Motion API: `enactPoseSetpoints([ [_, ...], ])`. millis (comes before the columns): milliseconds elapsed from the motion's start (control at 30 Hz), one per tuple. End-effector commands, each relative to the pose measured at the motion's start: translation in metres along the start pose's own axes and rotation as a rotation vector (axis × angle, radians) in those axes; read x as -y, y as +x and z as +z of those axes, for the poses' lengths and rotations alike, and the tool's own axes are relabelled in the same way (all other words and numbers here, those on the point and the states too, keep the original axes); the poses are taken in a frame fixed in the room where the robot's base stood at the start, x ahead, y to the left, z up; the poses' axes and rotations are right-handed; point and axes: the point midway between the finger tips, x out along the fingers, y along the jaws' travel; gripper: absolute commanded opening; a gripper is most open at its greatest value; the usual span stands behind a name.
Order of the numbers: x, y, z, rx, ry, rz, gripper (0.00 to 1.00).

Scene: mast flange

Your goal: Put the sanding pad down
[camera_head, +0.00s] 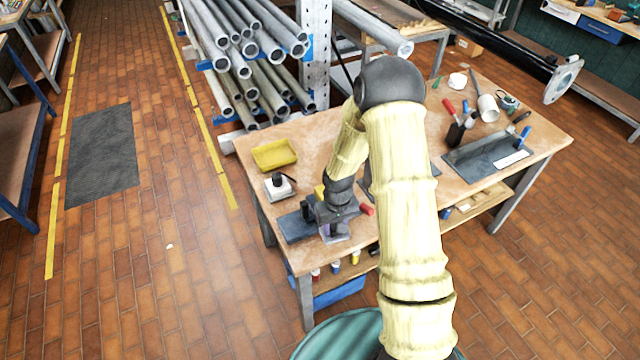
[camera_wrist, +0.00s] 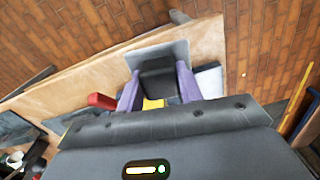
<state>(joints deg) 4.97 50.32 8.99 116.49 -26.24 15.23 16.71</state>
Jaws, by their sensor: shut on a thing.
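My gripper (camera_head: 333,222) is low over the front left corner of the workbench. In the wrist view, its two purple fingers (camera_wrist: 158,88) are closed on opposite sides of a dark block. I take this block, with a flat grey plate beyond and below it, to be the sanding pad (camera_wrist: 157,70). The grey plate also shows under the gripper in the head view (camera_head: 336,238). I cannot tell whether the plate touches the bench top. A blue-grey flat piece (camera_head: 296,227) lies just left of the gripper.
On the workbench (camera_head: 462,185), a yellow tray (camera_head: 274,154) and a small white box with a black top (camera_head: 279,187) stand behind left. A red handle (camera_head: 366,209) lies right of the gripper. A dark tray (camera_head: 478,160) and tools are at the right. Metal pipes (camera_head: 250,60) rise behind.

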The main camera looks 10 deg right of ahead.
Motion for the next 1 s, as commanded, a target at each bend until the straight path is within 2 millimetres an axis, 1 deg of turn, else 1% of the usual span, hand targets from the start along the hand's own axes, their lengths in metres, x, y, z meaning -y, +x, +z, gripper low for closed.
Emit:
enactPoseSetpoints([
  [33, -0.001, 0.013, 0.000, 0.001, 0.012, 0.000, 0.11],
  [167, -0.004, 0.035, 0.000, 0.000, 0.046, 0.000, 0.11],
  [333, -0.009, 0.074, 0.000, 0.000, 0.107, 0.002, 0.11],
  [433, -0.014, 0.092, 0.001, 0.000, 0.143, 0.003, 0.11],
  [500, -0.015, 0.098, 0.001, -0.001, 0.159, 0.004, 0.11],
  [567, -0.016, 0.099, 0.001, -0.002, 0.166, 0.004, 0.11],
  [1000, -0.017, 0.098, 0.001, -0.002, 0.168, 0.004, 0.11],
])
